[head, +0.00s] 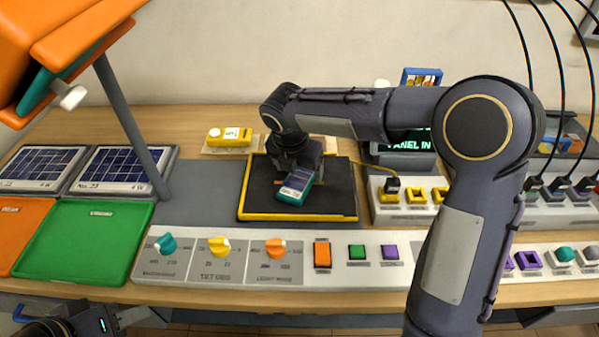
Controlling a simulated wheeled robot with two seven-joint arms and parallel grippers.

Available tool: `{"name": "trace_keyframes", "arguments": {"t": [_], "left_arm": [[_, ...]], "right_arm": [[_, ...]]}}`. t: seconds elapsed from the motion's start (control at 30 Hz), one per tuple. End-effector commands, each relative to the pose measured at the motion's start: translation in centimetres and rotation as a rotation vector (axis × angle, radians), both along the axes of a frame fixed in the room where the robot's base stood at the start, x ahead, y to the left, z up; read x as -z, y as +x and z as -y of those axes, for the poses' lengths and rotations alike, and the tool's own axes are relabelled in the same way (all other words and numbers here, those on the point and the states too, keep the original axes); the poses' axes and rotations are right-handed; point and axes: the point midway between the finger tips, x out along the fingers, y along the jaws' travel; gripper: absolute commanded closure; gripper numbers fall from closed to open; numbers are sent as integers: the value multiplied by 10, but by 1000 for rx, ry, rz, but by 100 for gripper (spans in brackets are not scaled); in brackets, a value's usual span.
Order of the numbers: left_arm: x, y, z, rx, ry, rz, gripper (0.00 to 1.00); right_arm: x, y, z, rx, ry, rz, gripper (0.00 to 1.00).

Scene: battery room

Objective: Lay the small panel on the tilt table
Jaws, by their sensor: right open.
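The tilt table (337,208) is a black plate with yellow edges in the middle of the bench. A small panel (297,187) with teal edges and a pale label lies at an angle over its middle and appears to rest on it. My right gripper (297,164) is open just above and behind this panel; its hand hides the back of the plate, and I cannot tell whether a finger touches the panel. My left gripper (138,317) is low at the front left, away from the panel, partly cut off by the picture edge.
Two larger solar panels (118,168) lie in grey holders at left, behind a green tray (85,240) and an orange tray (20,228). A knob console (215,260) runs along the front. A screen (408,145) reads "PANEL IN". An orange lamp (70,40) overhangs the left.

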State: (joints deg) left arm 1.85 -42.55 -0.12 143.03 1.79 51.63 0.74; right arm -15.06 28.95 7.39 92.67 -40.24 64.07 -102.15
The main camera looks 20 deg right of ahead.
Motion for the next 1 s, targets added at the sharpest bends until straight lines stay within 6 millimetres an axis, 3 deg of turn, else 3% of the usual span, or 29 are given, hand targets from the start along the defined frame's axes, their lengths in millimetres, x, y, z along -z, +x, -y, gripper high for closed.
{"name": "trace_keyframes", "arguments": {"t": [0.2,0.4,0.73,0.87,1.0], "left_arm": [[-4,0,0,0,0,0,64],[-6,0,0,0,0,0,64],[-6,0,0,0,0,0,64],[-6,0,0,0,0,0,64],[-6,0,0,0,0,0,64]], "right_arm": [[-50,-9,-9,-2,3,6,20],[-80,-16,-14,-1,2,4,20],[-92,-22,-13,18,8,3,20],[-97,-42,7,192,84,30,20],[-99,-91,43,610,270,72,20]]}}
